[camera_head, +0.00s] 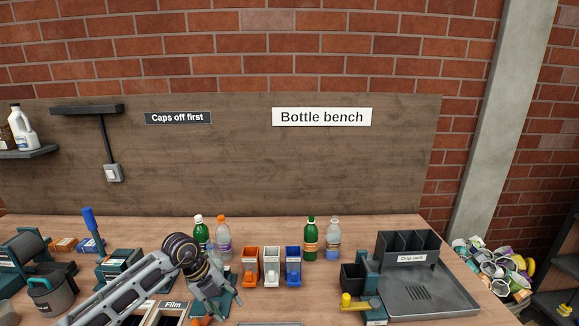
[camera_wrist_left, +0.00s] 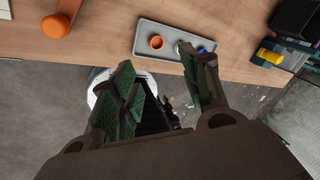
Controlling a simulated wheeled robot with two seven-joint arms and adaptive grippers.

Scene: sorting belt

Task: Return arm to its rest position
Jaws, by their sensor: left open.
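My left arm comes in from the left in the head view, and my left gripper (camera_head: 218,302) points down near the front of the bench. In the left wrist view the left gripper (camera_wrist_left: 163,80) has its green-padded fingers spread apart with nothing between them. Beyond the fingertips is a grey tray (camera_wrist_left: 150,28) holding an orange cap (camera_wrist_left: 156,42) and a blue cap, partly hidden by a finger. My right gripper is not in view.
Green and clear bottles (camera_head: 311,240) stand at the back of the bench (camera_head: 350,228). Orange, white and blue bins (camera_head: 250,268) stand before them. A drip rack (camera_head: 425,295) is at right. A blue-handled device (camera_head: 90,222) and bins marked Film are left.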

